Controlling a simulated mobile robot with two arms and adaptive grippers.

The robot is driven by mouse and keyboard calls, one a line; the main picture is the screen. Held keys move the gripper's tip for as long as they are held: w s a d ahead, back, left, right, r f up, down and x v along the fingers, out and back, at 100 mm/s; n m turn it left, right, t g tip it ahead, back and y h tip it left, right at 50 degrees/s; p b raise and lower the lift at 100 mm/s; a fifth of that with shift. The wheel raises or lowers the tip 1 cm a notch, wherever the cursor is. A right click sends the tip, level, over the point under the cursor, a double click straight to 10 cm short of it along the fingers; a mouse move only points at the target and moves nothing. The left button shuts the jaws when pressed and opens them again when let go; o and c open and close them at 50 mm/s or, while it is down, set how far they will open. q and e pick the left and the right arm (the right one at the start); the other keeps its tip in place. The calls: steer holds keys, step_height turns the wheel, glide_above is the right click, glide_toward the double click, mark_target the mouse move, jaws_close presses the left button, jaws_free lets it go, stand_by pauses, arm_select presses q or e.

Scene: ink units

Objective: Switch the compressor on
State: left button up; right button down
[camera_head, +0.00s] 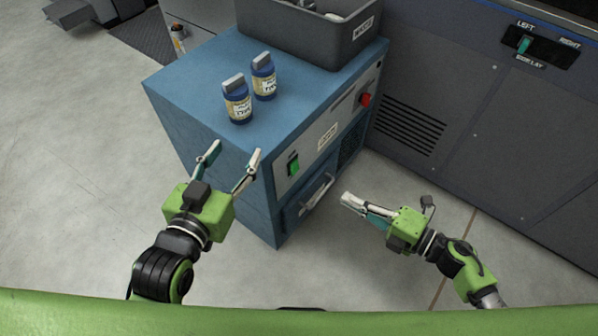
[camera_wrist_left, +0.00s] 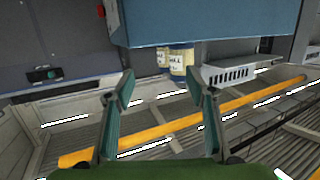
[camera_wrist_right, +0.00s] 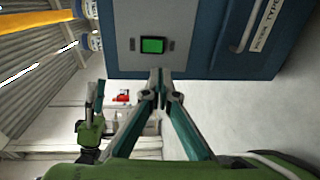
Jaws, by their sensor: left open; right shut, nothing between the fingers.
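The blue cabinet (camera_head: 190,75) has a front panel with a green switch (camera_head: 293,165), a worded label and a red knob (camera_head: 365,99). I cannot tell from the label's wording whether this is the compressor. The green switch shows large in the right wrist view (camera_wrist_right: 153,45), in a pale plate. My right gripper (camera_head: 346,198) is shut and empty, in front of the cabinet and right of the green switch, apart from it. My left gripper (camera_head: 231,157) is open and empty by the cabinet's near top edge.
Two blue labelled bottles (camera_head: 238,100) and a grey bin (camera_head: 300,33) stand on the cabinet top. A drawer handle (camera_head: 317,193) is below the panel. A large dark machine (camera_head: 480,120) with a left/right switch (camera_head: 524,45) stands at right.

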steer(key=b, duration=0.1)
glide_toward(296, 172)
steer(key=b+x, duration=0.1)
steer(key=x, duration=0.5)
steer(key=shift+w, duration=0.1)
steer(key=shift+w+a, duration=0.2)
steer(key=shift+a, duration=0.15)
arm_select(q)
step_height(296, 172, up, 11)
steer(key=d+t+h, duration=0.1)
steer(key=t, duration=0.4)
steer(key=shift+d+t+h, duration=0.25)
steer(key=shift+t+h, duration=0.05)
steer(key=shift+t, duration=0.1)
steer(key=shift+s, duration=0.1)
arm_select(e)
steer(key=shift+f, duration=0.1)
